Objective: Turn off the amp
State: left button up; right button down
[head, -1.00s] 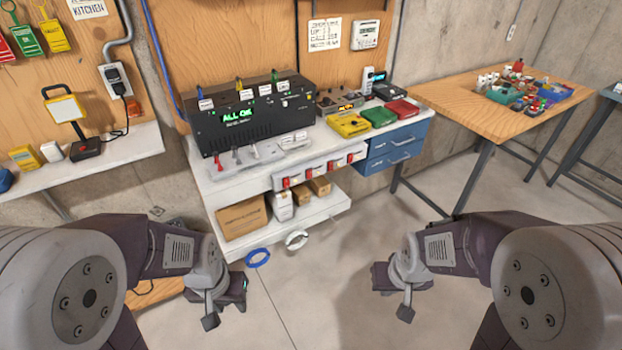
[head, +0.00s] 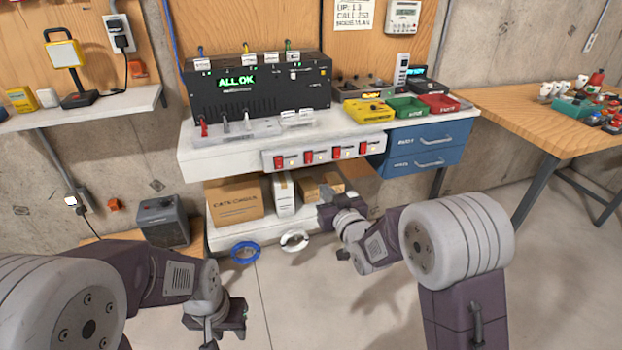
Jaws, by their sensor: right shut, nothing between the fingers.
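A small dark grey box with a speaker-like front (head: 163,220) stands low at the left, below the wall shelf; it looks like the amp. My right gripper (head: 326,212) is shut and empty in front of the bench's lower shelf, near the cartons and well right of the box.
The workbench (head: 200,158) carries a black unit reading ALL OK (head: 260,92), colored trays and a strip of red switches (head: 320,152). Cartons (head: 236,199) sit on its lower shelf. A wooden table (head: 545,125) stands right.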

jog(key=shift+d+r, duration=0.1)
jog(key=shift+w, duration=0.1)
send_near(307, 163)
jog(key=x, duration=0.7)
jog(key=shift+d+f, duration=0.2)
jog(key=shift+f, duration=0.05)
jog(key=shift+b, duration=0.35)
